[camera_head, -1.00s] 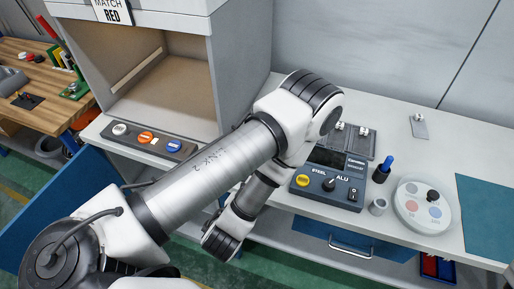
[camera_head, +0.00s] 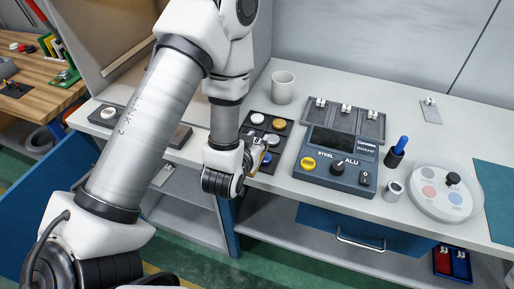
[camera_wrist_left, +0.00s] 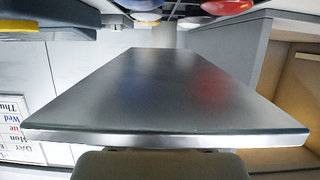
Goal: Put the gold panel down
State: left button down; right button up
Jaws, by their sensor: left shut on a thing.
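My left gripper (camera_head: 250,162) is shut on a flat panel, of which a small tan-gold piece (camera_head: 258,153) shows beside the fingers in the head view. In the left wrist view the held panel (camera_wrist_left: 165,95) is a broad glossy plate, looking dark grey with a bright near edge and a reddish reflection. The gripper and panel are at the front edge of the white bench, by a dark tray (camera_head: 283,145) of coloured discs. The head view cannot show whether the panel touches the tray. My right gripper is out of view.
A white mug (camera_head: 283,87) stands behind the tray. A grey tester with knobs (camera_head: 338,162) is to its right, then a blue-topped holder (camera_head: 397,153), a small metal cup (camera_head: 393,190) and a round white dial plate (camera_head: 443,194). An open cabinet (camera_head: 128,70) is on the left.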

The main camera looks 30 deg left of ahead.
pick_arm(q)
jog(key=shift+w+a+r+p, duration=0.25)
jog(key=shift+w+a+p, duration=0.15)
jog(key=shift+w+p, duration=0.3)
jog(key=w+a, duration=0.1)
jog(key=w+p, duration=0.1)
jog(key=shift+w+a+f, duration=0.15)
jog(key=shift+w+a, duration=0.25)
jog(key=f, duration=0.1)
jog(key=f+p, duration=0.1)
jog(key=f, duration=0.1)
jog(key=shift+w+a, duration=0.2)
jog(key=shift+w, duration=0.1)
jog(key=shift+f+p, duration=0.2)
jog(key=shift+p, duration=0.2)
jog(key=shift+f+b, duration=0.3)
jog(key=shift+b, duration=0.05)
jog(key=c, duration=0.9)
grip_release()
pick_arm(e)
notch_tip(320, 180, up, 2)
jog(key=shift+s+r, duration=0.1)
pick_arm(q)
jog(key=shift+o, duration=0.2)
jog(key=shift+s+d, duration=0.1)
